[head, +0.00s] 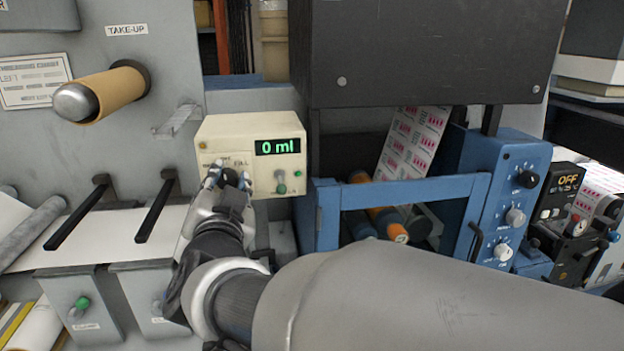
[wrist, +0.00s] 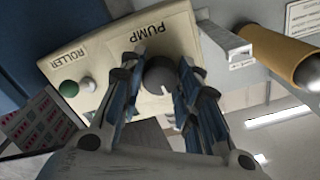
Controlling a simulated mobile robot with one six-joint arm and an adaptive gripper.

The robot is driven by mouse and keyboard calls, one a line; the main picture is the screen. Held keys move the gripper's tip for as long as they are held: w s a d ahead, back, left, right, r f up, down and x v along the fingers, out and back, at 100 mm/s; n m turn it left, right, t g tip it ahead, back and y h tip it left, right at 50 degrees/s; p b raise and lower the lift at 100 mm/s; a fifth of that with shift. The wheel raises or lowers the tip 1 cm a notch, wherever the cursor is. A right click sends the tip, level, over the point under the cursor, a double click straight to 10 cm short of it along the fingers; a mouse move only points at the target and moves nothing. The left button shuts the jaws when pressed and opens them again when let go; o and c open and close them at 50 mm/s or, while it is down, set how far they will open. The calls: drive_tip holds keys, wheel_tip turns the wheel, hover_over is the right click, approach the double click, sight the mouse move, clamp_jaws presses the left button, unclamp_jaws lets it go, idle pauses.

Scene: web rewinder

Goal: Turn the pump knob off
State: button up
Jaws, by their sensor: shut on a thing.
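The pump knob (wrist: 160,73) is dark and round, under the "PUMP" label in the wrist view, where the box appears upside down. My gripper (head: 231,178) is at the left of the box's front face. In the wrist view my gripper (wrist: 158,78) has one finger on each side of the knob, shut on it. A small pale mark shows on the knob. The fingers partly hide the box's printed labels.
A blue frame (head: 328,215) and blue control panel (head: 512,190) stand to the right. A brown take-up roll (head: 115,90) juts out upper left.

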drive_tip(key=shift+m+b, duration=0.35)
drive_tip(key=shift+m, duration=0.25)
drive_tip(key=o, duration=1.1)
drive_tip(key=shift+c, duration=0.2)
drive_tip(key=shift+s, duration=0.1)
drive_tip(key=v, duration=1.1)
drive_tip(key=shift+s, duration=0.4)
